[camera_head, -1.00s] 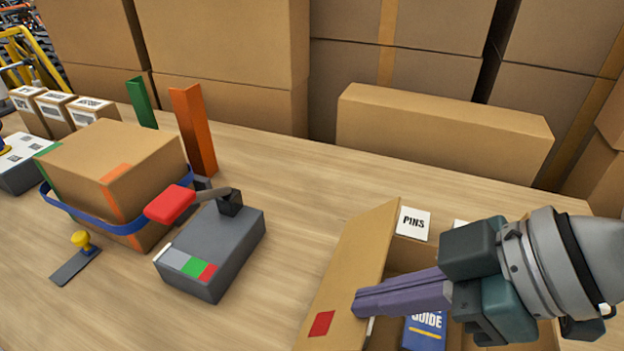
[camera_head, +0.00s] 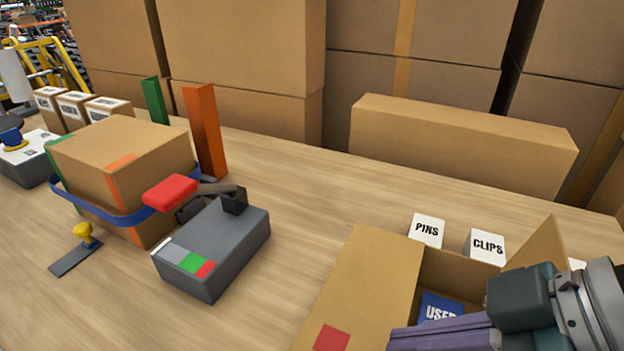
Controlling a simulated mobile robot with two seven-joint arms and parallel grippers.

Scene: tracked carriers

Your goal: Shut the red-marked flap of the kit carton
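The open kit carton stands at the lower right; its inner far wall (camera_head: 455,272) shows. The carton is partly cut off by the bottom edge. A blue booklet (camera_head: 438,308) lies inside. My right gripper (camera_head: 400,340) comes in from the right, low over the carton. Its purple fingers look shut together, at the flap's right edge; whether they touch is unclear. My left gripper is out of view.
A grey device with a red-handled lever (camera_head: 212,250) and a blue-strapped carton (camera_head: 120,160) are left. Bare table lies between.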

